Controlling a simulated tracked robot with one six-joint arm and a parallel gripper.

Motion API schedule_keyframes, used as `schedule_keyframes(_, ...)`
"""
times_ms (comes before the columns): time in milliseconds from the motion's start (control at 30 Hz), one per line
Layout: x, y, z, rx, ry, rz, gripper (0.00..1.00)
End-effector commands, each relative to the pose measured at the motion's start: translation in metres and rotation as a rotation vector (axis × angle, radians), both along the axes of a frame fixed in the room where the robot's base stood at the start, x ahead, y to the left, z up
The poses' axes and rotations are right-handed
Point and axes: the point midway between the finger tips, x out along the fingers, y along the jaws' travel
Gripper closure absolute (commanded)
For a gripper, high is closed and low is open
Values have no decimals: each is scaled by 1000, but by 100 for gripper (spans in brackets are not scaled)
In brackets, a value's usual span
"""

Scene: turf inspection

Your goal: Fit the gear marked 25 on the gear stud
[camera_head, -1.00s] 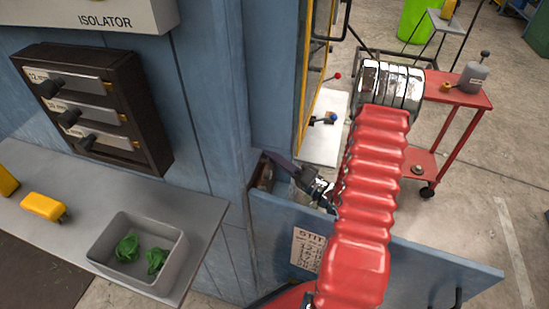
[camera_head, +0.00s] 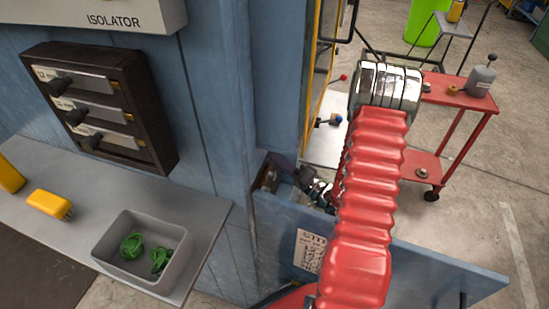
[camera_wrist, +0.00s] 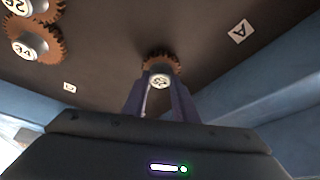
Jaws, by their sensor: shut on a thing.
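In the wrist view my gripper (camera_wrist: 160,105) has its two dark purple fingers closed on a brown toothed gear (camera_wrist: 162,61) with a pale hub. The hub's mark is small and upside down; it looks like 25, but I cannot be sure. The gear is in front of a dark panel (camera_wrist: 110,55); I cannot tell whether it touches it. No bare stud is visible; the gear may cover one. In the head view my gripper (camera_head: 312,187) is inside the blue cabinet's opening, partly hidden by my red arm, and the gear cannot be made out.
Two more marked brown gears, one higher (camera_wrist: 20,8) and one lower (camera_wrist: 30,45), sit at the panel's left. A tag A (camera_wrist: 240,31) is at right. The cabinet's low blue door (camera_head: 400,270) stands below my arm. A grey bin (camera_head: 140,250) and red cart (camera_head: 465,98) stand apart.

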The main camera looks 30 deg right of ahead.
Motion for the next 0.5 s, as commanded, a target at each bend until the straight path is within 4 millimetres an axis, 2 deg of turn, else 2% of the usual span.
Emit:
schedule_keyframes(133, 2, 2, 0, 0, -1, 0, 99)
schedule_keyframes(167, 2, 2, 0, 0, -1, 0, 74)
schedule_keyframes(400, 2, 2, 0, 0, 0, 0, 57)
schedule_keyframes(500, 2, 2, 0, 0, 0, 0, 52)
